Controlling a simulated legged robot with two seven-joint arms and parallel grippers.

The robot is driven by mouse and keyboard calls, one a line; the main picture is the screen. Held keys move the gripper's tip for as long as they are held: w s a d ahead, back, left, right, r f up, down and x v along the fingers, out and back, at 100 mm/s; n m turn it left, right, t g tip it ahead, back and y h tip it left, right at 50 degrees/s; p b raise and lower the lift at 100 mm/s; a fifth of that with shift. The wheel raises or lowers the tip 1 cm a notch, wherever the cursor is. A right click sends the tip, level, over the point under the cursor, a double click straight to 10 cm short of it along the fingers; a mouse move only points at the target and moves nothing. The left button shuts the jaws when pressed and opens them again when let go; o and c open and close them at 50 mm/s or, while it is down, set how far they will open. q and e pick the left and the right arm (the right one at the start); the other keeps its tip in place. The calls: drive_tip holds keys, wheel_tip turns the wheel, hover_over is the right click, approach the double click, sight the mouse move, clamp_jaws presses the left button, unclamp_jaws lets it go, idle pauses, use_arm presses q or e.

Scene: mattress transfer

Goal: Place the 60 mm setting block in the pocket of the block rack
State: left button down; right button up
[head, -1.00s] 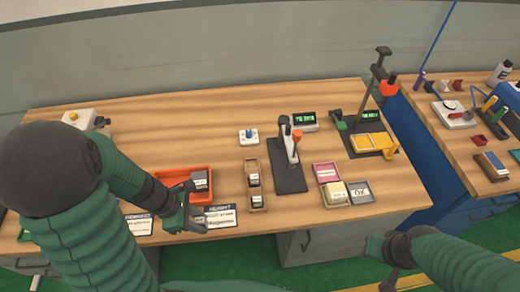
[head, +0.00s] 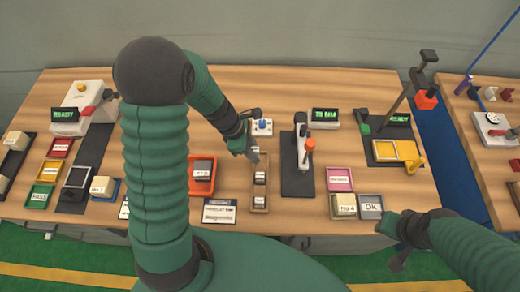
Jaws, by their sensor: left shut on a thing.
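The block rack (head: 267,206) is a narrow wooden tray in the middle of the bench, with two dark blocks with pale labels in its middle and near pockets. My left gripper (head: 253,152) is over the rack's far end, shut on a small grey block (head: 255,157), which I take to be the setting block. The fingers hide most of it and the far pocket, so I cannot tell whether the block touches the rack. My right gripper (head: 391,243) is off the bench's front edge at the right, apart from the rack; its jaw opening is unclear.
An orange tray (head: 193,189) with a grey piece stands left of the rack. A dark stand (head: 297,181) with an upright gauge is close on the right. A small blue-knobbed box (head: 262,127) is just behind the rack. Pink (head: 340,188) and grey trays lie farther right.

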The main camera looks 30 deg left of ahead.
use_arm(q)
drive_tip(key=shift+w+d+f, duration=0.1)
drive_tip(key=shift+w+d, duration=0.05)
drive_tip(key=shift+w, duration=0.45)
drive_tip(key=shift+w+d, duration=0.15)
drive_tip(key=shift+w, duration=0.4)
wheel_tip(320, 180, down, 3)
drive_tip(key=shift+s+d+r, duration=0.1)
drive_tip(key=shift+s+r, duration=0.05)
drive_tip(key=shift+f, duration=0.3)
drive_tip(key=shift+w+f, duration=0.1)
drive_tip(key=shift+w, duration=0.1)
drive_tip(key=c, duration=1.4)
unclamp_jaws()
drive_tip(key=shift+c, duration=0.2)
drive_tip(key=o, duration=0.3)
drive_tip(key=shift+s, duration=0.15)
